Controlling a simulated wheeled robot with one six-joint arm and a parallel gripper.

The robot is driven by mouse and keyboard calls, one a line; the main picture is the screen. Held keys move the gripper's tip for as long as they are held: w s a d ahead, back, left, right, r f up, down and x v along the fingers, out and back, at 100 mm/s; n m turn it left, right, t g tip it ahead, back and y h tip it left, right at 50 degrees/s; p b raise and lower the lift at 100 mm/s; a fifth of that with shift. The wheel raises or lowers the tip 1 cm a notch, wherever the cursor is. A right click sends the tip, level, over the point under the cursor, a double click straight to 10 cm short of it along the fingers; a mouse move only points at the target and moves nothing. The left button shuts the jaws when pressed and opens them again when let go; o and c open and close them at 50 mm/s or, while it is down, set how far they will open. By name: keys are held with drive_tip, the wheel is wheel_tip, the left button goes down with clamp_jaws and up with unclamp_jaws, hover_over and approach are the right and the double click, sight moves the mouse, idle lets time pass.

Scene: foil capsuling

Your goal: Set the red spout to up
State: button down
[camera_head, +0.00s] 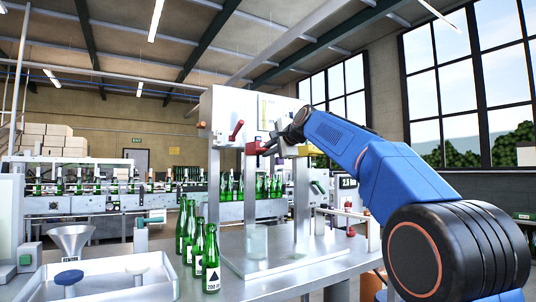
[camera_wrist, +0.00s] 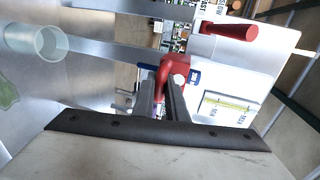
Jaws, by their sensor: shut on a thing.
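The red spout (camera_head: 254,147) is on the front of the white-panelled machine, partly hidden by my gripper. In the wrist view the red spout (camera_wrist: 177,65) has a pale round end and sits at the fingertips. My gripper (camera_head: 272,144) reaches it from the right in the head view. Its two dark fingers (camera_wrist: 163,85) are closed on the spout in the wrist view. Which way the spout points is hard to tell.
A red lever (camera_head: 237,130) sits close by on the same panel; it also shows in the wrist view (camera_wrist: 230,31). A clear cup (camera_head: 256,241) stands on the metal base below. Green bottles (camera_head: 211,262), a funnel (camera_head: 71,240) and a white tray (camera_head: 100,284) are at the left.

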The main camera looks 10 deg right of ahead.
drive_tip(key=shift+s+r, duration=0.1)
drive_tip(key=shift+r, duration=0.3)
drive_tip(key=c, duration=2)
unclamp_jaws()
drive_tip(key=shift+c, duration=0.2)
drive_tip(key=shift+f, duration=0.1)
drive_tip(key=shift+f, duration=0.1)
drive_tip(key=v, duration=1.7)
drive_tip(key=shift+s+f, duration=0.15)
drive_tip(key=shift+d, duration=0.15)
